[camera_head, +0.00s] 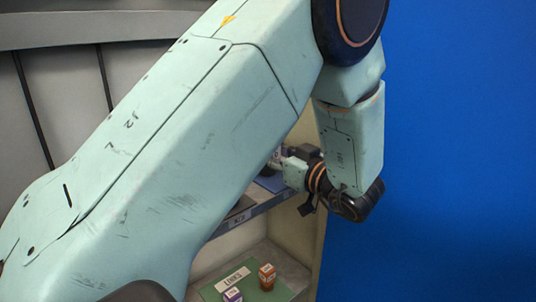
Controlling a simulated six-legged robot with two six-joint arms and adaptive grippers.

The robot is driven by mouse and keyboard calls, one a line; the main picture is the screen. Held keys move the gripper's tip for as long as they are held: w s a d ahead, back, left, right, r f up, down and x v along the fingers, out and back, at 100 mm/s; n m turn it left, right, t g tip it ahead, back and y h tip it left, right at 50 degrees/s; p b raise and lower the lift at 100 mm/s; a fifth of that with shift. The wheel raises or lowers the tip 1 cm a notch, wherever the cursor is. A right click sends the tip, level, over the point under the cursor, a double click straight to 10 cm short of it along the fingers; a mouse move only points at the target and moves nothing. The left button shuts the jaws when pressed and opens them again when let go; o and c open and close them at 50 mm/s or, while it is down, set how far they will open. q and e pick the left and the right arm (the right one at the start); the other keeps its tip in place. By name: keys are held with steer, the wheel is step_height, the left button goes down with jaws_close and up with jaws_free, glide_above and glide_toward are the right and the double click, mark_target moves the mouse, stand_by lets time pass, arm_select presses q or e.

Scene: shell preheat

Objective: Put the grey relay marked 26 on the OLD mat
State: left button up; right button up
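My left arm comes in from the lower left and covers much of the view. Its gripper (283,164) reaches into a shelf unit at the upper shelf, above a blue mat (272,183). The fingers are mostly hidden behind the arm, so I cannot tell whether they are open or shut. A small pale and purple thing (275,158) shows by the fingers, too small to identify. I cannot make out a grey relay marked 26 or a mat marked OLD. A dark patch (240,207) lies on the upper shelf, partly hidden. My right gripper is not in view.
The upper shelf's edge (265,208) carries an illegible label. A blue wall (440,150) fills the right.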

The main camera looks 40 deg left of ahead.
arm_select(q)
steer(key=shift+w, duration=0.15)
steer(key=shift+a+f, duration=0.1)
steer(key=shift+f, duration=0.05)
steer(key=o, duration=0.9)
steer(key=shift+c, duration=0.2)
steer(key=o, duration=0.3)
steer(key=shift+o, duration=0.3)
steer(key=shift+d, duration=0.2)
